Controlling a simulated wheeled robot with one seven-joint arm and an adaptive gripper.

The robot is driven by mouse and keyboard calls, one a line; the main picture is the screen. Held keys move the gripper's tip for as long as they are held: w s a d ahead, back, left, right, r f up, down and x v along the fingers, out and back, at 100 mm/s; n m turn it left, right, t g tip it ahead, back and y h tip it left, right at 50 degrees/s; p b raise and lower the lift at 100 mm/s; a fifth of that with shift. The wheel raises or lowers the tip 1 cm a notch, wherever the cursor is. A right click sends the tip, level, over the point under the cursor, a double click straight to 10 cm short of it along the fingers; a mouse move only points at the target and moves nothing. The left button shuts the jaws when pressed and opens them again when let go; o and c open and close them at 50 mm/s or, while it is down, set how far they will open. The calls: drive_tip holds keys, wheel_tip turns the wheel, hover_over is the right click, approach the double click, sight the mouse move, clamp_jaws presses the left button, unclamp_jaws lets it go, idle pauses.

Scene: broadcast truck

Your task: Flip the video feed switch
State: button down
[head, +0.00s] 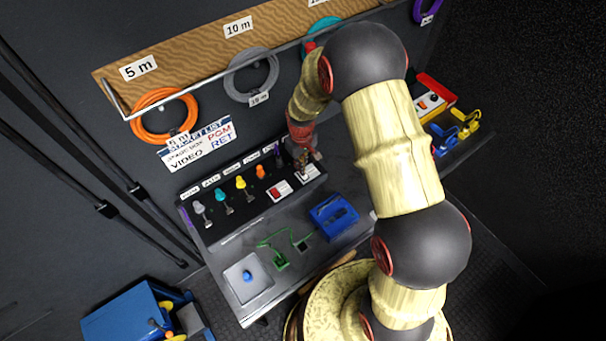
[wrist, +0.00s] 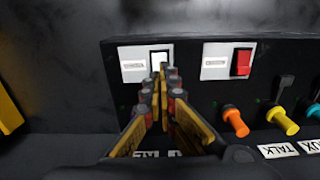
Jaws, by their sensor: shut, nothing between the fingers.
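A black control panel (head: 246,205) on the bench carries two rocker switches on white plates. One has a white rocker (wrist: 159,59); the other has a red rocker (wrist: 242,62), which also shows in the head view (head: 275,191). Their plate labels are too small to read, so I cannot tell which is the video feed switch. My gripper (wrist: 161,80) is shut and empty. Its fingertips are right at the lower part of the white rocker and partly cover it. I cannot tell whether they touch it. In the head view my gripper (head: 303,158) is over the panel's right end.
Orange (wrist: 235,121), yellow and teal knobbed levers stand beside the switches on the panel. A blue box (head: 333,215), green cables and a grey plate with a blue knob (head: 247,276) lie on the bench. Coiled cables hang on the wall behind.

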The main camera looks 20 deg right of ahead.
drive_tip(key=shift+f, duration=0.45)
drive_tip(key=shift+r, duration=0.15)
drive_tip(key=shift+r+p, duration=1.9)
drive_tip(key=shift+r, duration=1.5)
drive_tip(key=s+d+r+m+t+b, duration=0.2)
drive_tip(key=s+r+t+b, duration=0.3)
drive_tip(key=s+r+b, duration=0.6)
drive_tip(key=s+r+m, duration=0.1)
drive_tip(key=s+r, duration=1.1)
drive_tip(key=s, duration=0.2)
drive_tip(key=shift+s+r+m+t, duration=0.3)
drive_tip(key=shift+s+r+m, duration=0.05)
drive_tip(key=shift+r+m, duration=0.05)
